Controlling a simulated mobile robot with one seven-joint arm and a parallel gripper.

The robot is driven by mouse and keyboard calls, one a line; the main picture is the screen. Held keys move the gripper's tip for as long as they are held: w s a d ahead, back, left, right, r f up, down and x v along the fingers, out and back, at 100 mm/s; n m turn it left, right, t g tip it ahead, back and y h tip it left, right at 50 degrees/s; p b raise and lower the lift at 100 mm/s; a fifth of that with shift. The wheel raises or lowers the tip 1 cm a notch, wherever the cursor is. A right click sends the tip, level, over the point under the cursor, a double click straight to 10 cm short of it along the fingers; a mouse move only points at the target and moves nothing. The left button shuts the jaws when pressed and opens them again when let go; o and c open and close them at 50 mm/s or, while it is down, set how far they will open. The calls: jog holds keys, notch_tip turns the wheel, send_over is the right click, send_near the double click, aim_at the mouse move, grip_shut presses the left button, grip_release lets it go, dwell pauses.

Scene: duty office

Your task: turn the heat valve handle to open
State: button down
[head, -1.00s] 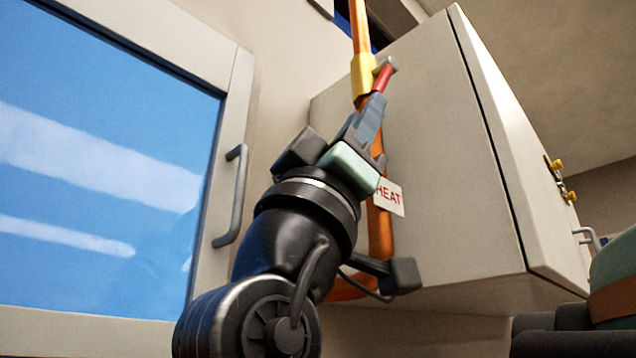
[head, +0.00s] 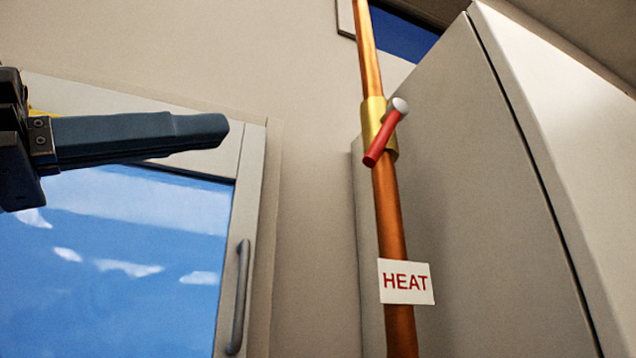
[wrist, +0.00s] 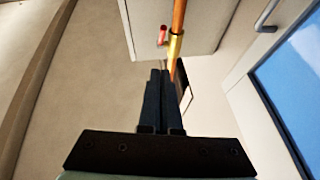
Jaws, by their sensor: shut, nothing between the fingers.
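The red valve handle (head: 381,141) hangs from a grey pivot on the brass valve body (head: 373,118). It slants down and to the left across the copper pipe (head: 390,220) in the head view. A white HEAT label (head: 405,282) is on the pipe below. My gripper (head: 222,130) is at the left of the head view, well clear of the handle. In the wrist view my gripper (wrist: 160,72) has its fingers together and empty. The handle (wrist: 162,36) and valve body (wrist: 174,46) show beyond the fingertips, apart from them.
A grey cabinet (head: 460,190) stands right behind the pipe. A blue-paned, pale-framed panel (head: 130,270) with a grey pull handle (head: 238,297) is at the left. Bare wall (head: 310,220) and open space lie between my gripper and the pipe.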

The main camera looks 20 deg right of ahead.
jog(key=p, duration=0.5)
send_near(385, 133)
notch_tip(385, 133, up, 2)
jog(key=d+p, duration=0.1)
jog(key=w+d+f, duration=0.1)
jog(key=d, duration=0.1)
jog(key=shift+w+f+p, duration=0.25)
jog(key=shift+f+p, duration=0.05)
jog(key=shift+p, duration=0.1)
jog(key=shift+f, duration=0.1)
